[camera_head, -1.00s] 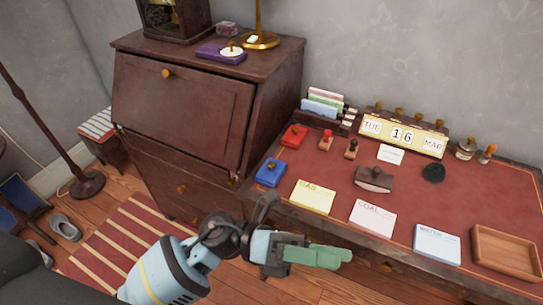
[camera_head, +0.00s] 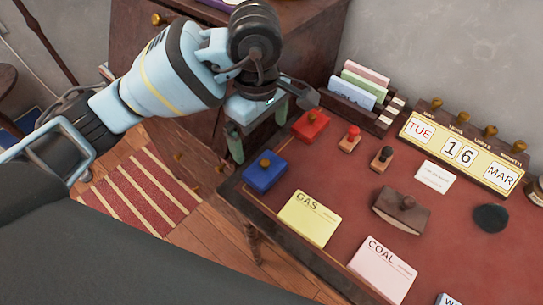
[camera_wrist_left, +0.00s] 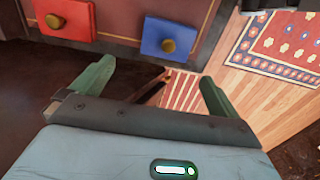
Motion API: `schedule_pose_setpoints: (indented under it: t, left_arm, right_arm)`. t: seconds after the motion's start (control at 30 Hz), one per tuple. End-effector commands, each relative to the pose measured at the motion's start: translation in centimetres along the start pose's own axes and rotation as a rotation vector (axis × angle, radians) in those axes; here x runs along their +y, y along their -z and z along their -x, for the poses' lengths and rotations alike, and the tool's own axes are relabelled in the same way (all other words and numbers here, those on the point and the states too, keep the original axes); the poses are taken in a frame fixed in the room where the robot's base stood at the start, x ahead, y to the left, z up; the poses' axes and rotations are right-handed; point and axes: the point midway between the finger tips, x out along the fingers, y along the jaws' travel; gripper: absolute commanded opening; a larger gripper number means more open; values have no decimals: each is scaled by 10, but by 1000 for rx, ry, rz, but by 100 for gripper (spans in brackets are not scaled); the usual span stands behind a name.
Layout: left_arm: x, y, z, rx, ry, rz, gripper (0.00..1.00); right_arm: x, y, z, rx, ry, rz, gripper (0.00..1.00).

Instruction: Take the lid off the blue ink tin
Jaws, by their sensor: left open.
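The blue ink tin (camera_head: 258,180) stands on the near left corner of the red desk top. Its lid is on and carries a brass knob (camera_head: 265,162). It also shows at the top of the left wrist view (camera_wrist_left: 160,34), with its knob facing the camera. My left gripper (camera_head: 260,130) is open and empty, with its green fingers pointing down. In the head view it is just behind the blue tin and left of the red tin, clear of both knobs. In the left wrist view the blue tin lies beyond the gap between the fingers (camera_wrist_left: 156,84). My right gripper is not in view.
A red tin (camera_head: 308,128) with a brass knob stands close behind the blue one. Two stamps (camera_head: 350,139), a rocker blotter (camera_head: 402,212), a yellow GAS card (camera_head: 310,218) and a pink COAL card (camera_head: 384,270) lie to the right. A dark bureau (camera_head: 309,55) stands behind.

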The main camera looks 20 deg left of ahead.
Motion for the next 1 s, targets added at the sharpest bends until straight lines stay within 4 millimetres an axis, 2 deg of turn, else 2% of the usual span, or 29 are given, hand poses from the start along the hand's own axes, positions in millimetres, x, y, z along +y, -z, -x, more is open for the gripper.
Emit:
schedule_pose_setpoints:
  t: [0.17, 0.43, 0.67, 1.0]
  left_arm:
    - [0, 2, 0, 10, -1, 1, 100]
    - [-1, 1, -23, 7, 1, 0, 100]
    - [-2, 0, -30, 6, 1, 0, 100]
    - [-7, -5, -73, 5, 1, 1, 100]
  right_arm:
    - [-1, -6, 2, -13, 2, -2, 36]
    - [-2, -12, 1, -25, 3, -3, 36]
    - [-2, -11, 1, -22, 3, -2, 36]
    - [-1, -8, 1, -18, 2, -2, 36]
